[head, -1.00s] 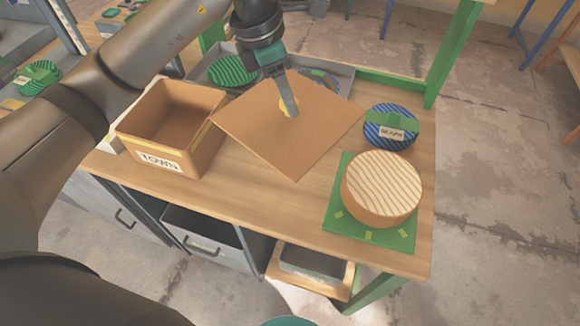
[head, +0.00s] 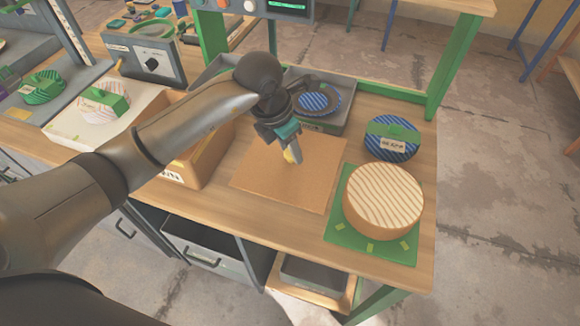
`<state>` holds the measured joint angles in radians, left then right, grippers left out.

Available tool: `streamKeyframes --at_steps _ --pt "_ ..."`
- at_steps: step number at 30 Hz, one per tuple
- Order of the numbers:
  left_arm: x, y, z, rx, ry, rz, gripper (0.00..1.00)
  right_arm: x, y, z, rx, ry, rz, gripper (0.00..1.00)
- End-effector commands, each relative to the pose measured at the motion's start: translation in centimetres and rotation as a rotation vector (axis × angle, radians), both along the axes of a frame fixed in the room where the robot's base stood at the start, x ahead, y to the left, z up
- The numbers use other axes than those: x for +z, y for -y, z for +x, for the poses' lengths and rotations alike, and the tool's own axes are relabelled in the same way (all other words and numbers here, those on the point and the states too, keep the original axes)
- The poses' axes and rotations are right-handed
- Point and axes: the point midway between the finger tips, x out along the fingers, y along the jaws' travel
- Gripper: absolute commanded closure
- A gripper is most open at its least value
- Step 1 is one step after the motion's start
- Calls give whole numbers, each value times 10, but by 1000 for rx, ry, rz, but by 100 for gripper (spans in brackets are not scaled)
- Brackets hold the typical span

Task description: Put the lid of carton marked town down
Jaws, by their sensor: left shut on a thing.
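The carton's lid (head: 265,188), a flat square brown board, is level and at or just above the table top, to the right of the carton; any small gap under it cannot be told. My left gripper (head: 292,156) is shut on the small yellow knob at its middle. The open brown carton (head: 208,158) stands on the table at left, largely hidden behind my left arm. My right gripper is not in view.
Right of the lid, a round wood-grained block (head: 384,196) sits on a green mat (head: 345,240). A blue striped disc with a green strap (head: 392,138) lies behind it. A grey tray (head: 338,122) with a blue striped disc stands behind the lid.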

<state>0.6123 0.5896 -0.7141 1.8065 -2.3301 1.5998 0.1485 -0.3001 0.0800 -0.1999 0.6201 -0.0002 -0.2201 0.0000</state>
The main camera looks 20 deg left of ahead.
Motion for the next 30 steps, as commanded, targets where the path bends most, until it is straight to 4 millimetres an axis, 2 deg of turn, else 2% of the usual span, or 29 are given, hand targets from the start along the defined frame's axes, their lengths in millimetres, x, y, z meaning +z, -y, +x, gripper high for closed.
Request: streamKeyframes --at_steps 1,8,16,27,28,30 --pt "-10 0 -1 0 -3 -1 100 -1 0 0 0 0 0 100" --pt "-26 0 0 0 -1 -1 100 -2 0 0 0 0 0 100" --pt "-63 0 0 0 -1 -2 100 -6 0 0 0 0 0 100" --pt "-68 0 0 -1 1 0 100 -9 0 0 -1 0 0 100" --pt "-68 0 0 -1 1 0 59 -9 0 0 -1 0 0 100" --pt "-67 0 0 -1 1 0 51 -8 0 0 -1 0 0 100"
